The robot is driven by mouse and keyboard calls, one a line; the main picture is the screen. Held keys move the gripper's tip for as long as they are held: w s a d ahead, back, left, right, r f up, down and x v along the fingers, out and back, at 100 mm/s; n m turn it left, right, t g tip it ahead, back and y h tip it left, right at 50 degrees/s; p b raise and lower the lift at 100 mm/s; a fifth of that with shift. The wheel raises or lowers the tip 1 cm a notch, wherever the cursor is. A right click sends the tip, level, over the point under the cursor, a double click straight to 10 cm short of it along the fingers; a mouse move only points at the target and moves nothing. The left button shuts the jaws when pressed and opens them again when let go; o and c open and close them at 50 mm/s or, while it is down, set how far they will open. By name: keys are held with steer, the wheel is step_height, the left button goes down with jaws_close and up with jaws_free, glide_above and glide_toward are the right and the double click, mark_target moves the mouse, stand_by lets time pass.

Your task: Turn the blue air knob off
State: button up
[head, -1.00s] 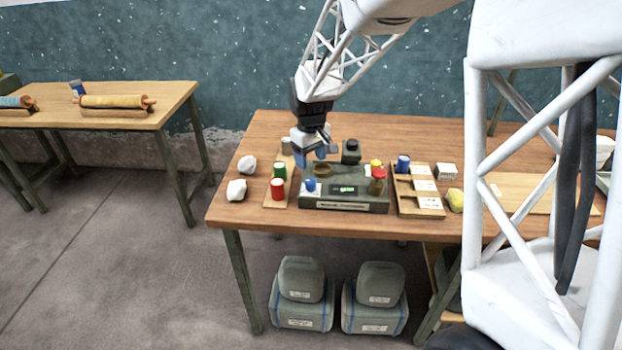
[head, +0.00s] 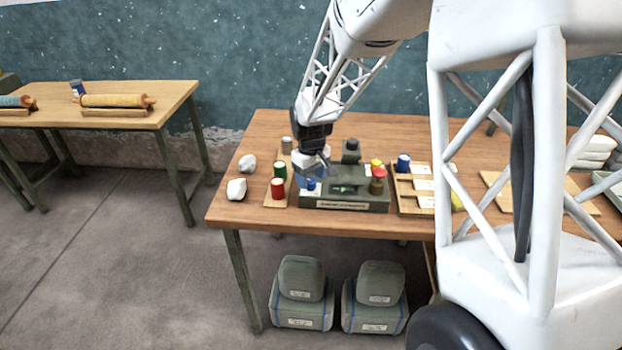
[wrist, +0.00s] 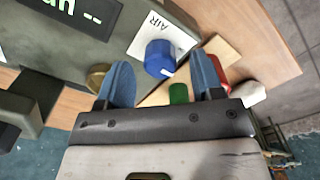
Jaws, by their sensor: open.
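The blue air knob (wrist: 160,58) sits beside a white label reading "AIR" on a dark grey-green device; a pale pointer line shows on its rim. In the head view the knob (head: 310,184) is at the device's front left, partly behind my gripper. The device (head: 345,199) stands on the wooden table. My gripper (wrist: 163,82) is open, with its two blue fingers apart. In the head view my gripper (head: 312,172) is low over the device's left end.
Red (head: 277,188) and green (head: 280,169) spools stand on a board left of the device. A red knob (head: 379,174) and yellow knob (head: 376,163) are at its right. A divided wooden tray (head: 402,197) lies further right. White lumps (head: 236,189) are at the left.

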steer(key=shift+f, duration=0.5)
steer(key=shift+c, duration=0.2)
steer(key=c, duration=0.9)
